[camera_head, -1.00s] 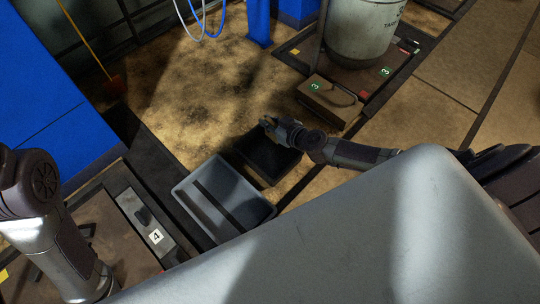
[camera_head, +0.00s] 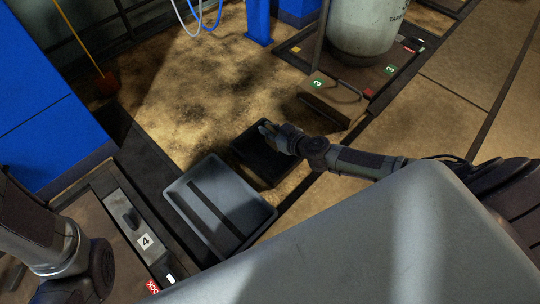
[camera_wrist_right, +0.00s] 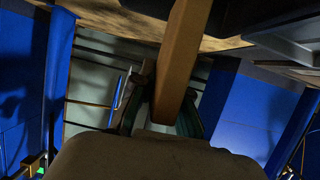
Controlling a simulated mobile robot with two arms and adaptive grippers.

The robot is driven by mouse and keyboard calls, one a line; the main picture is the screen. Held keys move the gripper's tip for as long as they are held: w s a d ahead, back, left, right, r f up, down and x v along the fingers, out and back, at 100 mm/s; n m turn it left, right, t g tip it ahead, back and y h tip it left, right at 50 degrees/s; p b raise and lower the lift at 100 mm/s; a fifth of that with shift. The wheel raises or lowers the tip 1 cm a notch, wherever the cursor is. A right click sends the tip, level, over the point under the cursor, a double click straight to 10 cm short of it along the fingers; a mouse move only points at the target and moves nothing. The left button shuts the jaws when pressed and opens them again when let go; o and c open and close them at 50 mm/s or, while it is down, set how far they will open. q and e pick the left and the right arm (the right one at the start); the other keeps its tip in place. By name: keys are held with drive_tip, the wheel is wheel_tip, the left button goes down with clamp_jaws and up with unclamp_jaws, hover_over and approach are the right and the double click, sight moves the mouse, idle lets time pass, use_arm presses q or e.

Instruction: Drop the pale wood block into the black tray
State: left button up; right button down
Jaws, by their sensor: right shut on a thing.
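The black tray (camera_head: 262,172) lies on the floor near the middle of the head view, partly covered by my right gripper (camera_head: 266,128). That gripper is over the tray's far end. In the right wrist view, my right gripper (camera_wrist_right: 160,108) is shut on the pale wood block (camera_wrist_right: 182,55), a long brown bar standing out between the fingers. The block is too small to make out in the head view. I cannot tell its height above the tray. My left arm enters at the lower left of the head view, but its gripper is not seen.
A grey tray (camera_head: 208,183) with dark stripes lies beside the black tray, nearer to me. A scale platform marked 4 (camera_head: 110,235) is at left. A grey drum (camera_head: 365,28) stands on platform 3 at the top right. Bare sandy floor (camera_head: 190,95) lies beyond the trays.

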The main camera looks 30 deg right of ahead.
drive_tip(key=c, duration=1.1)
unclamp_jaws()
drive_tip(key=v, duration=1.2)
